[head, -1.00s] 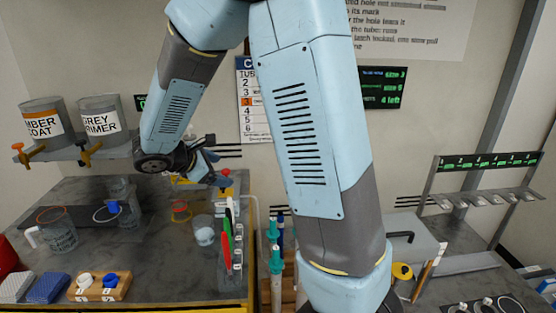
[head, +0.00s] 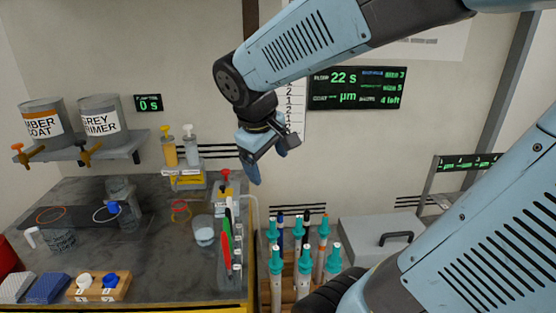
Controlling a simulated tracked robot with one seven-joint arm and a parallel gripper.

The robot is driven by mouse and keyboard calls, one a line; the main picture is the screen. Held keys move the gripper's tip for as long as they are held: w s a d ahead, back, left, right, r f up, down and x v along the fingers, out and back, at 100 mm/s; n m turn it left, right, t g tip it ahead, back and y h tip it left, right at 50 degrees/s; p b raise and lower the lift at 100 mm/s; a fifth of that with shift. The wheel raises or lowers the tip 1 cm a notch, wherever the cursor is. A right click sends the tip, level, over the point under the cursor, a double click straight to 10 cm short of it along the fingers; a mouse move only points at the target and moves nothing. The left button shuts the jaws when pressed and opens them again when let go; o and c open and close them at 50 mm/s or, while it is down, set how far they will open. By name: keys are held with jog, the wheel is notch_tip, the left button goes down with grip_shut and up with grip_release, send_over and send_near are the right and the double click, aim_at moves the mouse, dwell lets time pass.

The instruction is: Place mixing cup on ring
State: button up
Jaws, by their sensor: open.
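A clear cup with a white handle (head: 60,241) stands at the left of the dark bench, and I take it for the mixing cup. An orange ring (head: 51,215) shows just behind its rim, on or by a dark strip. A white ring (head: 107,214) lies further right on that strip. A tall clear vessel (head: 122,198) stands beside the white ring. A small clear cup (head: 204,235) stands near the bench's right side. My gripper (head: 267,158) is open and empty in the air, high and right of these cups, in front of the wall.
A rack of pens (head: 230,245) lines the bench's right edge. Several teal-capped tubes (head: 300,255) stand beyond it. Amber (head: 43,122) and grey (head: 101,117) paint pots sit on a wall shelf. A yellow holder with two bottles (head: 186,178) stands at the back.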

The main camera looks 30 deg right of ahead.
jog(key=s+r+m+t+y, duration=0.2)
jog(key=s+r+m+y, duration=0.1)
jog(key=s, duration=0.3)
jog(key=shift+s+a+m+t, duration=0.25)
jog(key=shift+a+m, duration=0.2)
jog(key=shift+m, duration=0.35)
